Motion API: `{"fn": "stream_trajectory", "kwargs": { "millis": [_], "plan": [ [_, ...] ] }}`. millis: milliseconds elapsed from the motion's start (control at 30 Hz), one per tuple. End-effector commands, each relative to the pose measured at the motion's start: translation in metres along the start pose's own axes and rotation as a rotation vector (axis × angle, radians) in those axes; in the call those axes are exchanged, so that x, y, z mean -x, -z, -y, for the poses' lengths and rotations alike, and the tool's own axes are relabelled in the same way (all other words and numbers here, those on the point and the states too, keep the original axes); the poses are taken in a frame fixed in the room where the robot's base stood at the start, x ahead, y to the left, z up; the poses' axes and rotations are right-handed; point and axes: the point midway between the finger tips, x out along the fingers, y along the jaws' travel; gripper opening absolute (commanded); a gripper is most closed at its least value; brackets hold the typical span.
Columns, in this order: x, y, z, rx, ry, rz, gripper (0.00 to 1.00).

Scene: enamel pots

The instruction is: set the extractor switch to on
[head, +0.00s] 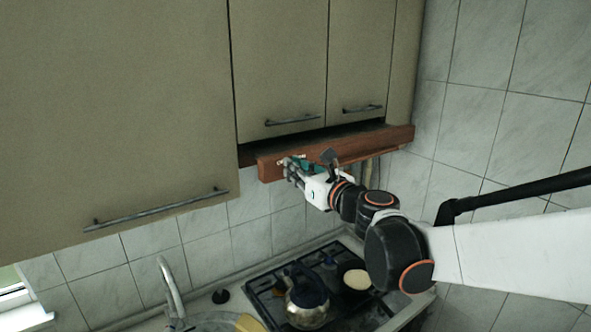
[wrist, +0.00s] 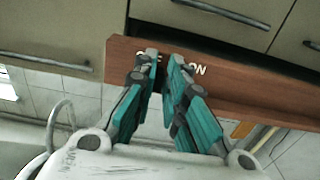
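The extractor's wooden front strip (head: 340,150) runs below the upper cabinets in the head view. It also fills the area behind my fingers in the wrist view (wrist: 255,98). White lettering is on it: "ON" (wrist: 197,71) is readable to the right of my fingertips, and the "OFF" label (wrist: 145,62) is partly covered by the left finger. My gripper (wrist: 164,56) has its teal fingers pointing at the strip between the labels, tips close together with a narrow gap. It also shows at the strip in the head view (head: 288,163). The switch itself is not distinguishable; the fingertips probably cover it.
Cabinet doors with bar handles (head: 293,120) are just above the strip. Below are a gas hob (head: 265,300) with a kettle (head: 306,300) and a pan (head: 355,278), and a sink tap (head: 170,285) at left. Tiled wall is at right.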

Motion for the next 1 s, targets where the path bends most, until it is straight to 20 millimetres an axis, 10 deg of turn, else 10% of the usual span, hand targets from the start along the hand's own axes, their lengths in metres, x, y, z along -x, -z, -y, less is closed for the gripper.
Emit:
{"fn": "stream_trajectory", "kwargs": {
  "millis": [700,800,1000],
  "plan": [
    [0.000,0.000,0.022,0.000,-0.001,0.000,0.00],
    [0.000,0.000,0.022,0.000,-0.001,0.000,0.30],
    [0.000,0.000,0.022,0.000,-0.001,0.000,0.30]
  ]
}}
